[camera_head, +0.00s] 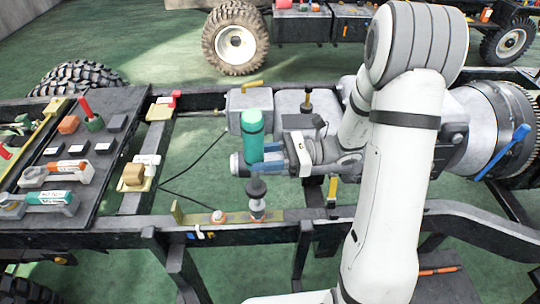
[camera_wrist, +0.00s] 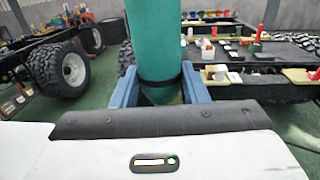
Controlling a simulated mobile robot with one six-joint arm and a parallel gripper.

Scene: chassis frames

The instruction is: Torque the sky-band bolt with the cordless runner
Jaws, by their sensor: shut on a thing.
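My gripper (camera_head: 262,162) is shut on the cordless runner (camera_head: 252,122), an upright green cylinder, above the near chassis rail. In the wrist view, my blue fingers (camera_wrist: 160,92) clasp the green body (camera_wrist: 158,40) from both sides near a dark band. Below the gripper, a dark rounded piece with a grey stem (camera_head: 257,190) stands over the rail. I cannot tell whether it is the runner's nose or a separate part, nor whether it touches a bolt. A pale bolt head with an orange base (camera_head: 218,217) sits to its left. A small blue mark (camera_head: 190,236) shows on the rail's side; no sky band is clear on either fastener.
A dark tray (camera_head: 103,170) at the left holds several tools and blocks. A yellow bracket (camera_head: 178,212) rises from the near rail (camera_head: 120,232). Grey housings (camera_head: 245,105) stand behind the gripper. A blue-handled part (camera_head: 508,150) is at the right.

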